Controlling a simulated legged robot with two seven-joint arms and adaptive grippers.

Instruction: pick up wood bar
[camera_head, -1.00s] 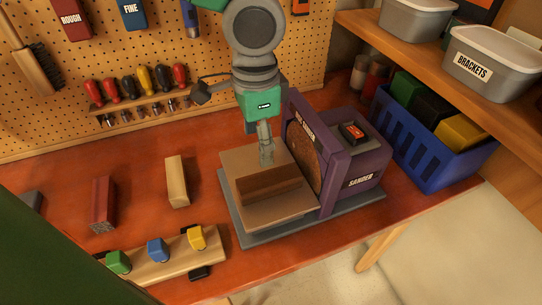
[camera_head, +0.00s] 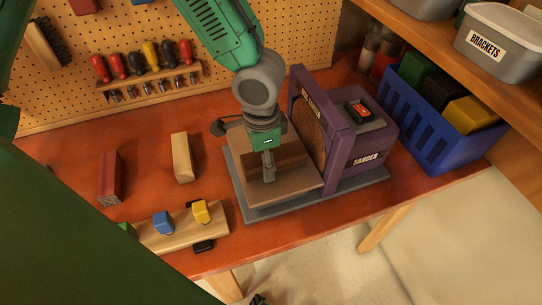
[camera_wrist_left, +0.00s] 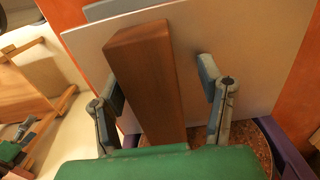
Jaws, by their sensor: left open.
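A dark brown wood bar (camera_head: 293,160) lies on the flat work table (camera_head: 290,196) of the purple sander (camera_head: 372,135). My left gripper (camera_head: 268,172) is over the bar in the head view and hides part of it. In the left wrist view, the open fingers of the left gripper (camera_wrist_left: 161,82) stand on either side of the bar (camera_wrist_left: 148,75), with a gap clear on the right side. Whether the left finger touches the bar is hard to tell. My right gripper is not in view.
A light wood block (camera_head: 182,157) and a dark red block (camera_head: 110,178) lie on the red bench (camera_head: 145,205) to the left. A rack (camera_head: 185,232) with coloured knobs is at the front. A blue crate (camera_head: 430,125) stands right of the sander.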

